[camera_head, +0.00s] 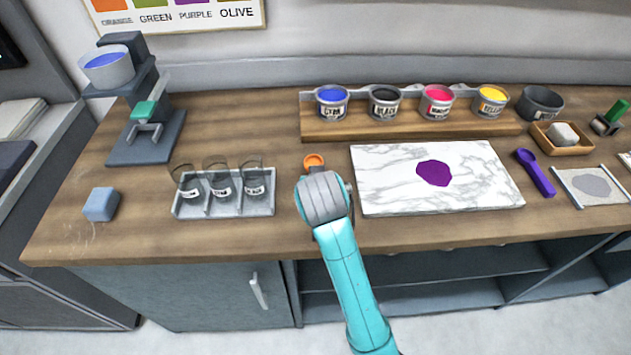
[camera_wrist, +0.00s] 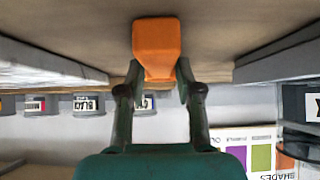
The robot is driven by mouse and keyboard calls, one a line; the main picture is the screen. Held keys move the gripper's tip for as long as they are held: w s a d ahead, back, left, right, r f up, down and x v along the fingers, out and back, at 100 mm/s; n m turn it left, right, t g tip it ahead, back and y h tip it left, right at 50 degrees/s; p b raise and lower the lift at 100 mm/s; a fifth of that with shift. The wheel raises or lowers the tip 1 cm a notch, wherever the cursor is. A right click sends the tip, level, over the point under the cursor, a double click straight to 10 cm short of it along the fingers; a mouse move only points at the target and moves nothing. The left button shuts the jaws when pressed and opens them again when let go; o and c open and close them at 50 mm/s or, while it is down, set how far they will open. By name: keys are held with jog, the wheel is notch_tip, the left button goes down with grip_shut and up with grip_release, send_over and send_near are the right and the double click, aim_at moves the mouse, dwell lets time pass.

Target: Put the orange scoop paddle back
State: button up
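The orange scoop paddle (camera_head: 314,160) shows in the head view just beyond my gripper (camera_head: 318,178), its round end pointing to the back of the bench. My gripper is above the wooden worktop, between the three-jar tray and the marble slab. In the wrist view, the orange paddle (camera_wrist: 157,42) sits between the two fingertips of my gripper (camera_wrist: 158,78), which close on its narrow part from both sides. The rest of the paddle is hidden by the gripper. I cannot tell whether the paddle touches the worktop.
A marble slab (camera_head: 385,185) with a purple ink patch (camera_head: 433,172) lies right of my gripper. A purple paddle (camera_head: 535,172) lies beyond it. A tray (camera_head: 224,208) of jars is at left. Ink tins stand on a wooden rack (camera_head: 380,130) behind. A blue block (camera_head: 101,204) is far left.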

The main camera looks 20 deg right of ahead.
jog(key=shift+o, duration=0.2)
jog(key=v, duration=1.2)
dwell(0.4)
